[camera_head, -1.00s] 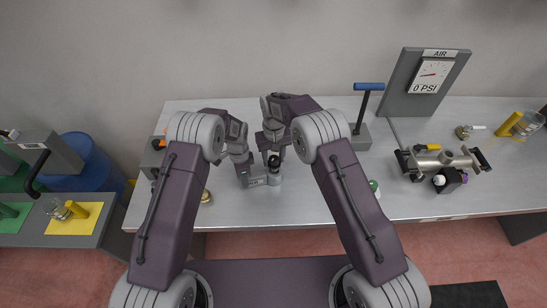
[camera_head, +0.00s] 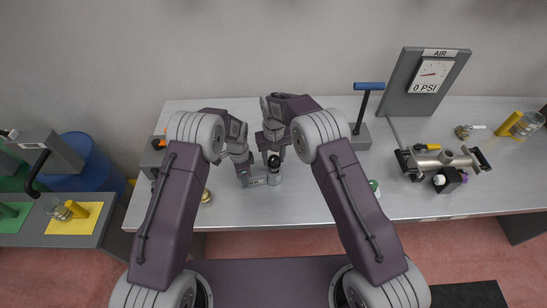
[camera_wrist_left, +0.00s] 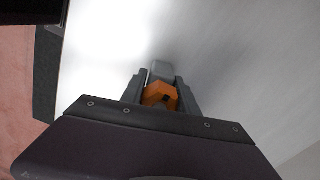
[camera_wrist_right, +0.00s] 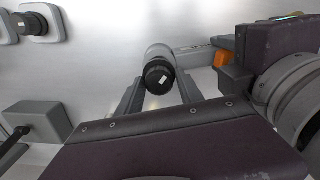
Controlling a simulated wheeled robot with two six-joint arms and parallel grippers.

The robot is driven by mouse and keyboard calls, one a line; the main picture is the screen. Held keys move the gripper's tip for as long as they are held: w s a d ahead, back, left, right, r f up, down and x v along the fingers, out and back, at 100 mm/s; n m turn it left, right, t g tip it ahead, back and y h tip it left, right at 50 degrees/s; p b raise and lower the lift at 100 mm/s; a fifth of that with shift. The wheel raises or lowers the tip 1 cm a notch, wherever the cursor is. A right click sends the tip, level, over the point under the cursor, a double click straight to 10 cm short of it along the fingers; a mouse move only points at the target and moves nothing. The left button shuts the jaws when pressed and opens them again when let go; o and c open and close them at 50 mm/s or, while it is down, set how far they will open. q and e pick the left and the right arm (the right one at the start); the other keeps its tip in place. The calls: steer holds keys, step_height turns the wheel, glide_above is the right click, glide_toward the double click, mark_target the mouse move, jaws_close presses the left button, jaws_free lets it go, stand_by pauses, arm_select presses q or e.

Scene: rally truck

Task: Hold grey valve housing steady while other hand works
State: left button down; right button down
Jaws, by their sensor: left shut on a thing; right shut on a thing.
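The grey valve housing (camera_head: 256,180) lies on the bench, with a labelled bar on its left and a pale round body on its right. A black cap (camera_head: 273,161) tops the round body; cap and body also show in the right wrist view (camera_wrist_right: 158,77). My left gripper (camera_head: 246,167) is shut on the bar's left end; an orange piece (camera_wrist_left: 160,96) sits between its fingers in the left wrist view. My right gripper (camera_head: 272,150) is above the round body, shut on the black cap. Its fingers partly hide the cap in the head view.
A blue-handled pump (camera_head: 362,130) stands behind on the right, near an AIR gauge panel (camera_head: 425,85). A metal pipe assembly (camera_head: 440,162) lies further right. A gold ring-like part (camera_head: 206,196) is left of the housing. The bench front (camera_head: 300,205) is clear.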

steer(key=shift+f, duration=1.85)
steer(key=c, duration=0.7)
jaws_free()
step_height(320, 180, up, 12)
step_height(320, 180, up, 12)
glide_above(273, 164)
steer(key=w, duration=0.2)
steer(key=shift+w+d, duration=0.15)
steer(key=shift+w, duration=0.05)
